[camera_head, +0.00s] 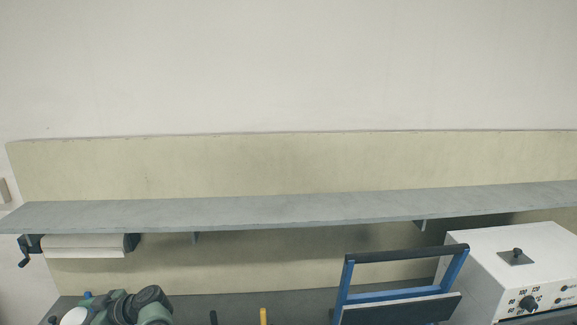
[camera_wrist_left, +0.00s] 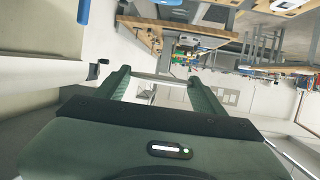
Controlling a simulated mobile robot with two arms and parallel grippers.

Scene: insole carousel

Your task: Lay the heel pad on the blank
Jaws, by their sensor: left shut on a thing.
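In the left wrist view my left gripper (camera_wrist_left: 159,77) has its two green fingers apart, with a thin pale strip (camera_wrist_left: 160,80) spanning between their tips. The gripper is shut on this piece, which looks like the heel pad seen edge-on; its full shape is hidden. In the head view only green and dark parts of my arm show at the bottom left, and no fingertips. The blank is not recognisable in either view. My right gripper is not in view.
In the head view a long grey shelf (camera_head: 300,208) crosses the wall, with a paper roll (camera_head: 85,246) under its left end. A blue-framed device (camera_head: 400,290) and a white control box (camera_head: 525,265) stand at the right. Wooden-edged tables (camera_wrist_left: 180,27) show far off in the wrist view.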

